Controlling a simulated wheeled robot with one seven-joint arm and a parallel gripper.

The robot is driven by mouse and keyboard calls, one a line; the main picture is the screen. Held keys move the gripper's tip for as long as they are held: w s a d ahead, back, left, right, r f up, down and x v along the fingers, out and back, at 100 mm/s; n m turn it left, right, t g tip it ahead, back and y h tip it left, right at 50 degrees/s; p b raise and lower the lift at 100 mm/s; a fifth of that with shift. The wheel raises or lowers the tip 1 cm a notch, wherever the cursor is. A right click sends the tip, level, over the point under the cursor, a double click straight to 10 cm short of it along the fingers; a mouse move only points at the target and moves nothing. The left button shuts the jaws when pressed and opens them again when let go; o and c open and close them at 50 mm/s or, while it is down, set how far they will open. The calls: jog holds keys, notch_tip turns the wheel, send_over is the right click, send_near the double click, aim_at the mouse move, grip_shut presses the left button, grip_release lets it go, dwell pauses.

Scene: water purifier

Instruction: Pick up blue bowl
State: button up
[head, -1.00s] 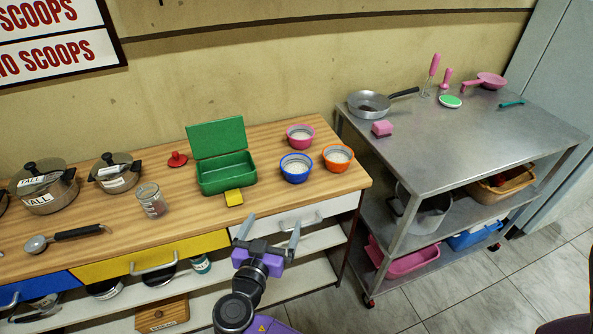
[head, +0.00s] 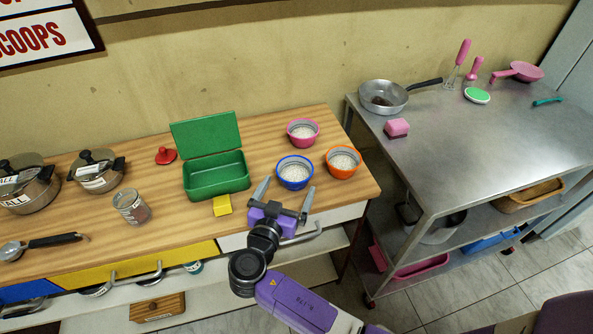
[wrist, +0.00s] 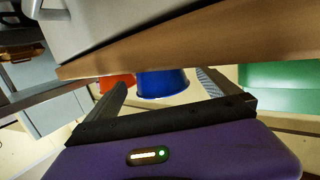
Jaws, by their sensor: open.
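The blue bowl (head: 294,172) stands upright on the wooden counter near its front right, with whitish contents. My gripper (head: 284,191) is open and empty, just in front of the bowl, with its two fingers pointing towards it and one on either side. In the wrist view the blue bowl (wrist: 162,83) shows between the fingers (wrist: 160,92), beyond their tips or close to them; I cannot tell the exact gap. The bowl's far side is hidden there.
An orange bowl (head: 342,163) stands close at the right of the blue bowl, and a pink bowl (head: 302,131) behind it. A green open box (head: 216,176) and a yellow block (head: 222,205) are at the left. A metal table (head: 450,150) stands at the right.

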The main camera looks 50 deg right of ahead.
aim_at(298, 168)
jog(key=p+x, duration=0.1)
jog(key=x, duration=0.5)
jog(key=shift+p, duration=0.35)
jog(key=c, duration=1.5)
jog(key=shift+r, duration=9.9)
